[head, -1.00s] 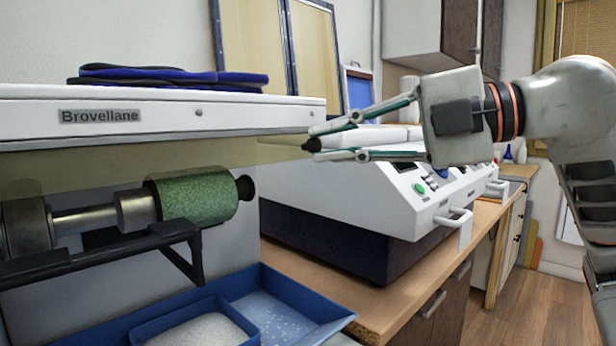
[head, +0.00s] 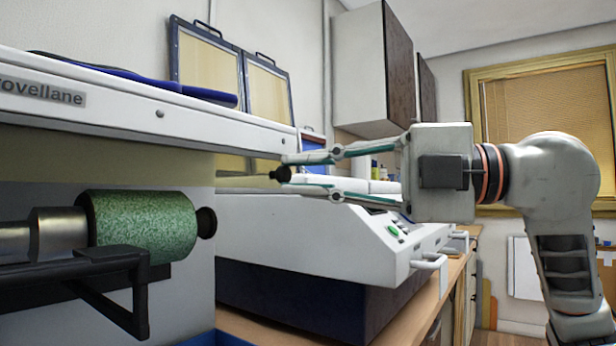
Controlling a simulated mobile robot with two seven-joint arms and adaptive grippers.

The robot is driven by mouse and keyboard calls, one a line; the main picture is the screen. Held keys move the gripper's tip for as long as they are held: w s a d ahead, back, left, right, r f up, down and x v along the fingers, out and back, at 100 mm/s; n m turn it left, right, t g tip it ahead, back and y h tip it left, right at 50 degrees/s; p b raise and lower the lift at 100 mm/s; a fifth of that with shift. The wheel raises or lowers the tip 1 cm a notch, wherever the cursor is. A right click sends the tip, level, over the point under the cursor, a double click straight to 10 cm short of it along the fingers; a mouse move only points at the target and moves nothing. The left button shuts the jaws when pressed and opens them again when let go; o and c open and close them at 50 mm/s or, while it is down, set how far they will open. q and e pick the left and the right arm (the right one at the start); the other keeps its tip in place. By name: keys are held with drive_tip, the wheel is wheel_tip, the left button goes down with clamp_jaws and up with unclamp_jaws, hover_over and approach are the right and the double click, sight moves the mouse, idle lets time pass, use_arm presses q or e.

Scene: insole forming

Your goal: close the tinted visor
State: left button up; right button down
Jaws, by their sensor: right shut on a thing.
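The tinted visor (head: 110,166) is a yellowish see-through panel under the front edge of the white machine hood (head: 215,126). Its lower edge lies above the green roller (head: 143,223), which is uncovered. A small dark knob (head: 271,174) shows at the visor's right end. My right gripper (head: 284,172) reaches in from the right with its fingertips closed on this knob, just below the hood's right corner. The fingertips partly hide the knob. My left gripper is not in view.
A white bench machine (head: 330,228) with a front handle stands on the wooden counter, below and behind my right gripper. A black bracket (head: 100,275) projects below the roller. Open air lies in front of the counter at right.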

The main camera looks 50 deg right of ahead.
drive_tip(key=shift+w, duration=0.1)
drive_tip(key=c, duration=2.2)
unclamp_jaws()
drive_tip(key=shift+w, duration=0.1)
drive_tip(key=shift+c, duration=0.2)
drive_tip(key=shift+s+d, duration=0.2)
drive_tip(key=shift+s, duration=0.4)
drive_tip(key=v, duration=1)
drive_tip(key=shift+s+d, duration=0.25)
drive_tip(key=shift+s, duration=0.1)
